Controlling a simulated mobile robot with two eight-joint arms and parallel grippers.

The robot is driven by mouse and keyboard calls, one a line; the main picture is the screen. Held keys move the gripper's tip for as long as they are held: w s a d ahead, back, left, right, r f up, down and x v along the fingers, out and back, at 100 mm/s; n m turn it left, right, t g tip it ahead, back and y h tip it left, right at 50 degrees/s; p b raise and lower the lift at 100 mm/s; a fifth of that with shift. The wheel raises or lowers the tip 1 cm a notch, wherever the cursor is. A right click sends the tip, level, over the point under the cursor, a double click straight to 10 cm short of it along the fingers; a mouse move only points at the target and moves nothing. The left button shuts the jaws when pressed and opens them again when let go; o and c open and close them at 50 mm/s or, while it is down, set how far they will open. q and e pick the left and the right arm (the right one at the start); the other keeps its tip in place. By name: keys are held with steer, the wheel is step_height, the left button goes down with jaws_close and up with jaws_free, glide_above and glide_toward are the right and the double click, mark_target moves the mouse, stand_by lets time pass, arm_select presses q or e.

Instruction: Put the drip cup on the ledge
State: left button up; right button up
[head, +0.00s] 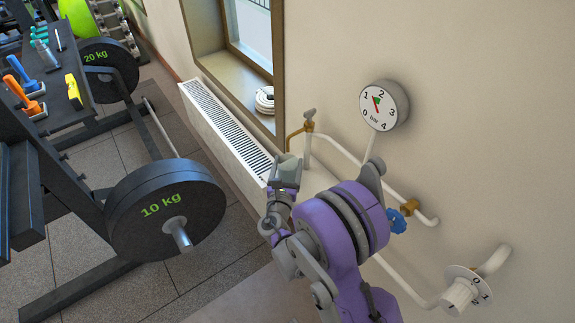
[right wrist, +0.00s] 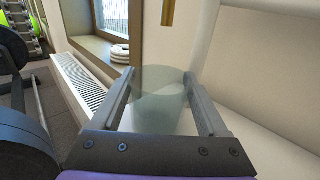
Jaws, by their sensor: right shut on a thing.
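The drip cup (right wrist: 160,98) is a clear, faintly green cup, seen in the right wrist view between the two fingers of my right gripper (right wrist: 160,96). The fingers are shut on its sides. In the head view my right gripper (head: 287,172) is at the wall near the right end of the radiator, and the see-through cup is hard to make out there. The ledge is probably the window sill (head: 232,84), beyond and left of the gripper; it also shows in the right wrist view (right wrist: 88,46). My left gripper is not in view.
A coiled white hose (head: 265,100) lies at the sill's right end. A radiator (head: 220,125) runs below it. Pipes with a brass tap (head: 300,130), a pressure gauge (head: 384,105) and a blue valve (head: 397,221) are on the wall. A weight rack with a 10 kg plate (head: 140,205) stands left.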

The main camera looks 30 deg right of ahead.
steer(key=shift+f, duration=0.1)
steer(key=shift+f, duration=0.15)
steer(key=o, duration=1.2)
steer(key=shift+o, duration=0.2)
steer(key=shift+a+r, duration=0.1)
steer(key=shift+r, duration=0.25)
steer(key=v, duration=1.2)
steer(key=shift+p, duration=0.35)
